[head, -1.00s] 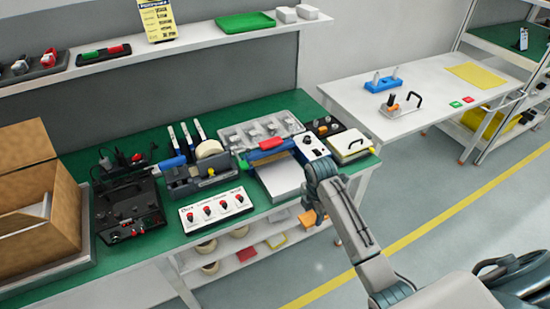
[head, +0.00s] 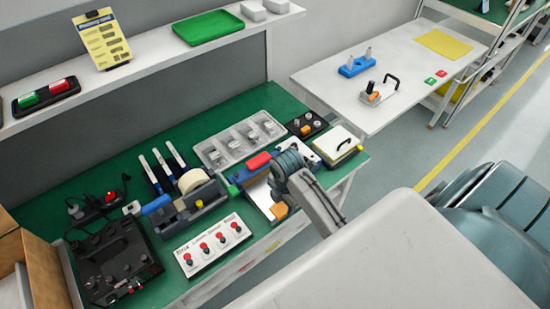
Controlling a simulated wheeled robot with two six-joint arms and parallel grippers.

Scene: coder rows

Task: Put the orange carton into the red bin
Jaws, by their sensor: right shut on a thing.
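The orange carton (head: 280,211) shows as a small orange block just under the wrist of my right arm, by the front edge of the green bench. My right gripper (head: 278,203) is shut on it; the fingers are mostly hidden behind the wrist. Behind it lies a device with a white plate and a red top part (head: 258,161). I cannot make out a red bin in this view. My left gripper is not in view.
The green bench (head: 135,185) carries a red-button panel (head: 213,244), a tape dispenser (head: 190,205), a tray of parts (head: 240,137) and a black device (head: 115,262). A white table (head: 335,95) stands behind right. Yellow-lined floor is free at right.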

